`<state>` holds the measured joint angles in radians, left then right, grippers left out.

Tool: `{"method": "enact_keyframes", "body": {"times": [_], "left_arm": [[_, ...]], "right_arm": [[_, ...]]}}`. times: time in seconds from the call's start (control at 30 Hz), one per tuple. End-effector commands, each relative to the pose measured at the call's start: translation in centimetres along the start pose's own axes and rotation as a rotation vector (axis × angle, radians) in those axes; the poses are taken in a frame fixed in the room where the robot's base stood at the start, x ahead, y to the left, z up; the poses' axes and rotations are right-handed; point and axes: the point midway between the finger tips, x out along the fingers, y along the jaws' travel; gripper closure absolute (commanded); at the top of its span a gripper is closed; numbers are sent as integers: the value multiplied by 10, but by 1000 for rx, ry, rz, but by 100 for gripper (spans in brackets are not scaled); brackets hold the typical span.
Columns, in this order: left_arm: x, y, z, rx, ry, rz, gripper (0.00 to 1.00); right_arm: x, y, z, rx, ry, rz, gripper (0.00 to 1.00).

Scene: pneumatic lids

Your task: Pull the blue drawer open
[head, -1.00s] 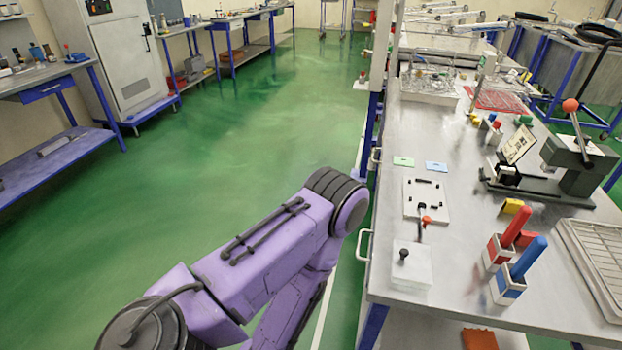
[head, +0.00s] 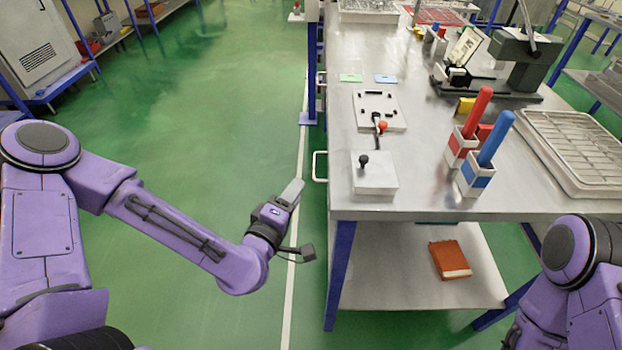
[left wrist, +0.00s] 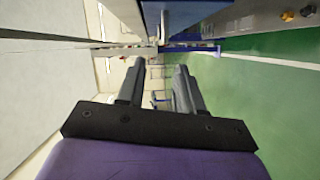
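A pale drawer handle (head: 319,166) sticks out from the left side of the workbench (head: 430,198), near its front corner, and a second handle (head: 321,84) is farther back. The drawer fronts are hidden under the tabletop edge in the head view. In the left wrist view a blue panel (left wrist: 185,20) is at the top; I cannot tell if it is the blue drawer. My left gripper (head: 292,192) is left of the near handle, apart from it. In the left wrist view its fingers (left wrist: 158,78) are apart with nothing between them. My right gripper is not in view.
The bench carries a white block with a black knob (head: 374,180), red (head: 477,112) and blue (head: 496,138) handled tools in holders, a press (head: 510,60) and a wire tray (head: 580,145). An orange book (head: 449,260) lies on the shelf below. Green floor left of the bench is free.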

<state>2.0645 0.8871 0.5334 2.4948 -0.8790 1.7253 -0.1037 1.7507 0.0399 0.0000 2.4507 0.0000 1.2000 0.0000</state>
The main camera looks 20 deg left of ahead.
Motion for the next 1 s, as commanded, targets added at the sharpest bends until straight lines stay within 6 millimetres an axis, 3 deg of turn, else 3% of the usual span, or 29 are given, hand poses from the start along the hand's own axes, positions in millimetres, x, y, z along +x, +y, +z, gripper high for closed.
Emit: {"method": "enact_keyframes", "body": {"times": [0.03, 0.2, 0.27, 0.5, 0.67, 0.9, 1.0], "left_arm": [[5, -10, 1, 0, 3, 4, 64], [20, -12, 3, -5, -4, 4, 64], [37, 0, 1, 3, -5, -3, 64], [85, -2, 2, 1, -6, -6, 64], [96, -2, 2, 0, -8, -6, 64], [97, -3, 2, 0, -7, -6, 64], [97, -3, 2, 0, -8, -6, 97]], "right_arm": [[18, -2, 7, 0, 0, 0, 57], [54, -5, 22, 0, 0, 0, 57], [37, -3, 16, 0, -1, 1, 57], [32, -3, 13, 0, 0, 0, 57], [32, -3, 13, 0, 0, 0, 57], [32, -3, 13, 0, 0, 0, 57], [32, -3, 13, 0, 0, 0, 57]]}}
